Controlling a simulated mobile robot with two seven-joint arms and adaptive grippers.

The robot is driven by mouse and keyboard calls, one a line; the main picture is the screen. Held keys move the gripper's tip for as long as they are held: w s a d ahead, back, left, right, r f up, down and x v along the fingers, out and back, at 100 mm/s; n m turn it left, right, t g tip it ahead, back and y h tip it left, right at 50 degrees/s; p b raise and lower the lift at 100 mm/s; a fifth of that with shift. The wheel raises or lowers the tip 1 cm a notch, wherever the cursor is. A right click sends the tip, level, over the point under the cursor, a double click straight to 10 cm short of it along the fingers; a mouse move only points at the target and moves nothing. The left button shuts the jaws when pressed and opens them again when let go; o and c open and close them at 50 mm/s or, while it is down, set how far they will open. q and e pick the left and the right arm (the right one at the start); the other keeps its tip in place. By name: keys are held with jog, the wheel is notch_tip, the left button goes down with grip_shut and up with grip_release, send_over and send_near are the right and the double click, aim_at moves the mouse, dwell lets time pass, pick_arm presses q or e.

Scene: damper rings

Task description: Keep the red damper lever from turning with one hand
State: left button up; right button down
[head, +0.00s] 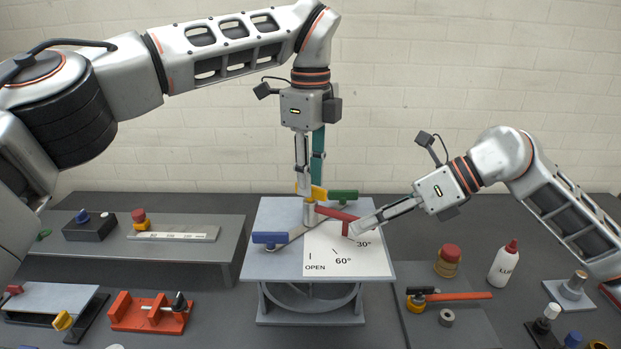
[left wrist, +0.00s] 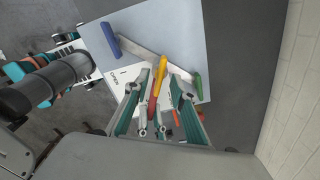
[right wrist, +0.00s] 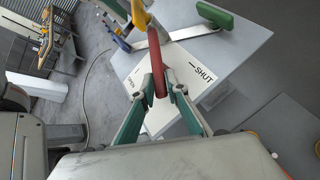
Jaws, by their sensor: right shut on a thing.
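The red damper lever (head: 335,213) points right from the hub (head: 309,212) on the damper's top plate (head: 265,220). My right gripper (head: 358,226) is shut on its outer end; in the right wrist view the red handle (right wrist: 155,55) runs between the fingertips. A yellow lever (head: 319,193) stands at the hub, partly hidden by a finger. My left gripper (head: 310,182) points down above it, fingers apart; in the left wrist view the yellow handle (left wrist: 162,68) shows between them. I cannot tell whether a finger touches it.
A blue handle (head: 270,238) and a green handle (head: 343,195) also reach out over the plate. The white dial sheet (head: 380,265) has OPEN, 30° and 60° marks. A raised grey bench (head: 180,255) stands left.

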pick_arm(q)
jog(key=shift+r, duration=0.7)
jog(key=shift+r, duration=0.1)
jog(key=shift+r, duration=2.9)
pick_arm(e)
jog(key=c, duration=1.6)
grip_release()
jog(key=shift+v, duration=4)
